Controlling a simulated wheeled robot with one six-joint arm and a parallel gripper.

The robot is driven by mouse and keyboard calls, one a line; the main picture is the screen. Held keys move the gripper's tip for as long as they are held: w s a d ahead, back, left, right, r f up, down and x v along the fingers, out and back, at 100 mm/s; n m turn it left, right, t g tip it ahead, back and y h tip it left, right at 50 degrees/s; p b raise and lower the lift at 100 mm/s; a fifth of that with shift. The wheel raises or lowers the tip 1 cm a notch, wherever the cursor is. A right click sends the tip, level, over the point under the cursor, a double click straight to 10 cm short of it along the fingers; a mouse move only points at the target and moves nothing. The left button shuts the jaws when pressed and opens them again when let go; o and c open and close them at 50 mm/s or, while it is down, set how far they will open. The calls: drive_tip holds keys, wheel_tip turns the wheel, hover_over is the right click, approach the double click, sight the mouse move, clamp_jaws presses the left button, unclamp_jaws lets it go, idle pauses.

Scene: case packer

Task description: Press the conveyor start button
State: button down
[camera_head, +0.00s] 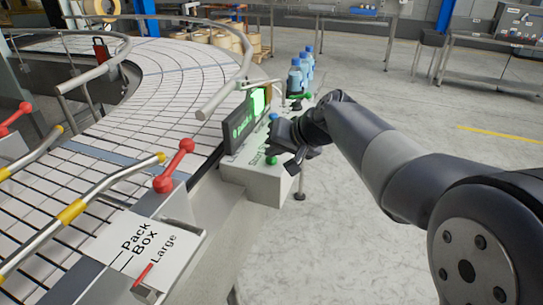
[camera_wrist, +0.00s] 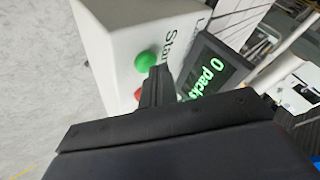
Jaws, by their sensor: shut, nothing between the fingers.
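A white control box (camera_head: 258,182) stands beside the conveyor in the head view. A round green button (camera_wrist: 145,62) is on its white face (camera_wrist: 110,40) in the wrist view, beside lettering that begins "Star". A red button (camera_wrist: 139,93) lies close by, partly hidden behind my fingers. My gripper (camera_wrist: 158,72) is shut and empty, its tip appearing very close to the green button; I cannot tell whether they touch. In the head view my gripper (camera_head: 292,160) is over the box and hides part of it.
A dark screen (camera_head: 240,124) with green text stands behind the box, close to my gripper; it also shows in the wrist view (camera_wrist: 212,72). The curved conveyor (camera_head: 150,75) and its rails lie left. Blue bottles (camera_head: 295,78) stand beyond.

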sight(275, 161)
drive_tip(key=shift+r+p, duration=0.4)
drive_tip(key=shift+r, duration=0.35)
drive_tip(key=shift+r+p, duration=1.85)
drive_tip(key=shift+r, duration=0.7)
